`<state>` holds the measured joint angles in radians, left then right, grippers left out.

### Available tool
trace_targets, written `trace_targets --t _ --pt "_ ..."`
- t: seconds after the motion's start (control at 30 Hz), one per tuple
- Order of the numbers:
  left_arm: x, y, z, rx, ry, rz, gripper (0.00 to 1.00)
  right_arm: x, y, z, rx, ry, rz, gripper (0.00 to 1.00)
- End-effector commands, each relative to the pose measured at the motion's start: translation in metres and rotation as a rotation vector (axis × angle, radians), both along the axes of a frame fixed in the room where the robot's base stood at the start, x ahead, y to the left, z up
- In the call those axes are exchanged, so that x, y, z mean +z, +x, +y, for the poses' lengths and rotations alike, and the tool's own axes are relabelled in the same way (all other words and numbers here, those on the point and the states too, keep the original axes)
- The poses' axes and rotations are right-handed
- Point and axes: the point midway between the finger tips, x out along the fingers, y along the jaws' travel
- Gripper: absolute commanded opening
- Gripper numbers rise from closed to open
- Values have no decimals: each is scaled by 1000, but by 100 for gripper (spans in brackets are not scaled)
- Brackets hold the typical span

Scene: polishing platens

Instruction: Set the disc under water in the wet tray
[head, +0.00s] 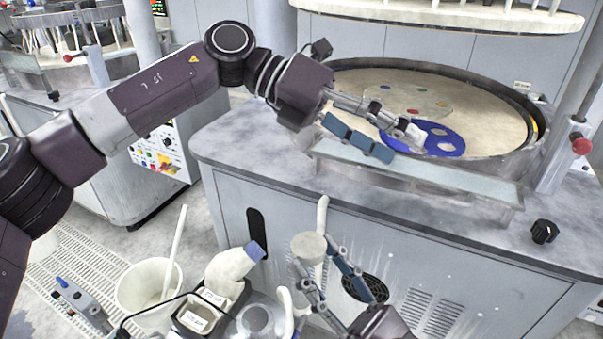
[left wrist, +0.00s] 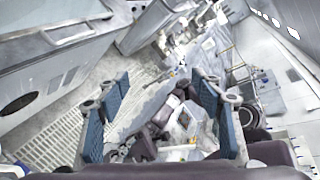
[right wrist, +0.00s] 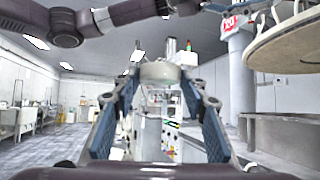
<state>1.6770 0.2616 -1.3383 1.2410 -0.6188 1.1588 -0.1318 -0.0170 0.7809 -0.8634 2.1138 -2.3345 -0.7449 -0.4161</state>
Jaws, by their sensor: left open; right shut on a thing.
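A pale grey disc (head: 309,246) is between the fingertips of my right gripper (head: 316,252), low in front of the machine's cabinet. In the right wrist view the disc (right wrist: 160,72) sits between both tips, its edge toward the camera. The wet tray appears to be the long shallow trough (head: 440,180) with a pale, glassy surface along the platen's front; I cannot tell its water level. My left gripper (head: 380,137) is open above the trough's left part, by the platen rim. The left wrist view shows nothing between its fingers (left wrist: 160,90).
A blue carrier with holes (head: 437,139) and a clear one with coloured dots (head: 408,99) lie on the cream platen (head: 480,115). A white bucket (head: 147,284), bottles and holders crowd the lower left. A black knob (head: 544,231) sits at the counter's right.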

Motion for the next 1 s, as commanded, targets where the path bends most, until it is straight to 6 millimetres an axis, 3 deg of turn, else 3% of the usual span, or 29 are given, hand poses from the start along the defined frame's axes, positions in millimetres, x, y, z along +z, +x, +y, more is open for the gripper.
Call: trace_targets --t 0.1,0.33,0.63,0.83,1.0 --pt "-4 -27 11 -81 163 -143 60 1 0 0 0 1 -1 15" --pt "-15 -53 55 -180 493 -378 60 0 0 0 0 1 -1 15" --pt "-13 -56 117 -205 827 -561 60 0 0 0 0 1 -1 15" --pt "-13 -54 131 -201 899 -593 60 0 0 0 0 1 -1 15" --pt "-32 -54 130 -204 901 -593 60 0 0 0 0 1 -1 15"
